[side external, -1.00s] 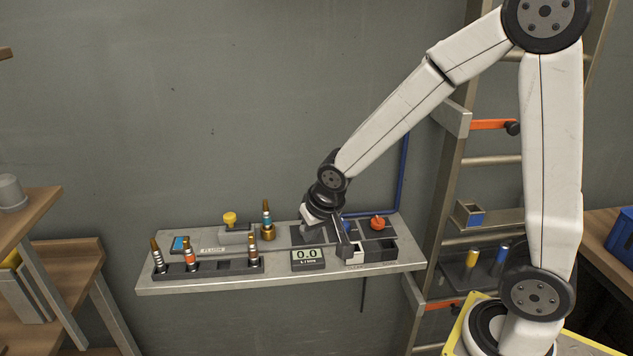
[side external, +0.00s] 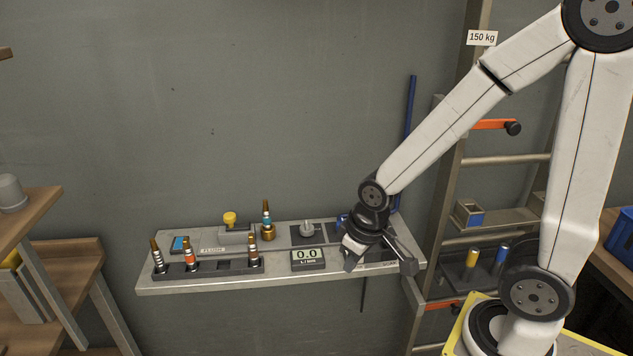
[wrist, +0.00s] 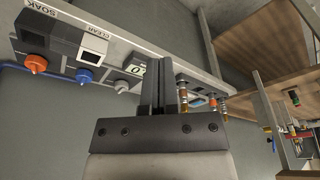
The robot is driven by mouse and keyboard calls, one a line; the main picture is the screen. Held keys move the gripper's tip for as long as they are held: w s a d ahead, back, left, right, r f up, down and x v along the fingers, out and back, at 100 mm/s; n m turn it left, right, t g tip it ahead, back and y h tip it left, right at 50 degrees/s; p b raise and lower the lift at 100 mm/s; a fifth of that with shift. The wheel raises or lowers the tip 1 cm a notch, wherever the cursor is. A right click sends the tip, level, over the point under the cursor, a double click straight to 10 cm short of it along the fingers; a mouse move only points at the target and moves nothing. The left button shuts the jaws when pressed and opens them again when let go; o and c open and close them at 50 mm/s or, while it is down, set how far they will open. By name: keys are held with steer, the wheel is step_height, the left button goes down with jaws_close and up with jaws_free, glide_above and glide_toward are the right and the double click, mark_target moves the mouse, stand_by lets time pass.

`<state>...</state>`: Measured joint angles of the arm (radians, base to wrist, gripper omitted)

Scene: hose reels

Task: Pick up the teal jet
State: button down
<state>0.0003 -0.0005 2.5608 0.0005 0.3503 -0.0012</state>
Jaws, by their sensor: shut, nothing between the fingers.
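The teal jet (side external: 266,210), a slim nozzle with a teal band and brass tip, stands upright on a brass fitting (side external: 268,233) at the back of the wall shelf in the side view. I cannot make it out in the wrist view, where my fingers cover part of the shelf. My gripper (wrist: 158,85) is shut and empty, its two fingers side by side. In the side view it is over the right end of the shelf, well to the right of the teal jet and apart from it.
A dark rack (side external: 215,269) holds several other jets, one orange-banded (side external: 190,256), along the shelf's front left. Nearby are a yellow knob (side external: 230,218), a 0.0 display (side external: 307,256) and a silver knob (side external: 307,229). The wrist view shows orange (wrist: 36,63) and blue (wrist: 84,75) knobs.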

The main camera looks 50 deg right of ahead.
steer(key=shift+c, duration=1.9)
jaws_free()
steer(key=shift+w, duration=0.1)
